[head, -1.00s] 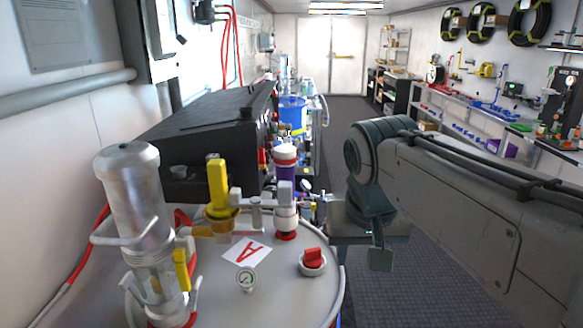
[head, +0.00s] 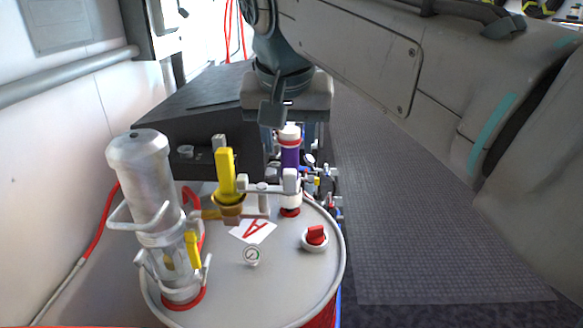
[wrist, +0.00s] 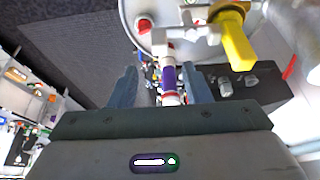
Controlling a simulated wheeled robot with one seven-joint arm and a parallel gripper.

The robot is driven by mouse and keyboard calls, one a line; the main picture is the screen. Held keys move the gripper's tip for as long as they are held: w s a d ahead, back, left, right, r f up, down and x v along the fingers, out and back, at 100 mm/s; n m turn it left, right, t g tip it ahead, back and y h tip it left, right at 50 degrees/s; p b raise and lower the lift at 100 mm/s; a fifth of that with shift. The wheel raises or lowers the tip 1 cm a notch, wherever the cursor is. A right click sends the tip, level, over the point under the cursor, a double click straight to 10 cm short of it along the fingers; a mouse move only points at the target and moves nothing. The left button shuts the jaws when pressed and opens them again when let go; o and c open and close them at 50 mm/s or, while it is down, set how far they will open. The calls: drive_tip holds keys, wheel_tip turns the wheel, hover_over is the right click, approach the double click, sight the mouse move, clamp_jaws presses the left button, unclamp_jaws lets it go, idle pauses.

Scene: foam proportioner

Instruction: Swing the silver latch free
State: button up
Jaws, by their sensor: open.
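A silver link piece (head: 265,188) runs between the yellow-handled valve (head: 227,172) and the coupling under a purple tube (head: 289,155) on the drum top. It looks like the latch, but I cannot tell its exact shape. In the wrist view the silver piece (wrist: 188,32) shows beyond my fingers, next to the yellow handle (wrist: 238,45). My gripper (wrist: 160,74) is open, its fingers on either side of the purple tube (wrist: 169,77) in that view. Whether they touch it is unclear. In the head view my gripper hangs above and behind the coupling, partly hidden.
The drum top (head: 285,285) also carries a red knob (head: 316,236), a small gauge (head: 252,256) and a tall silver cylinder (head: 150,190) at left. A black case (head: 205,115) stands behind. Open floor (head: 430,240) lies at right.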

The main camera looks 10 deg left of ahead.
sight(289, 171)
drive_tip(key=x, duration=0.8)
drive_tip(key=shift+w+f+p, duration=0.1)
drive_tip(key=shift+f+p, duration=0.2)
drive_tip(key=shift+f, duration=0.05)
clamp_jaws()
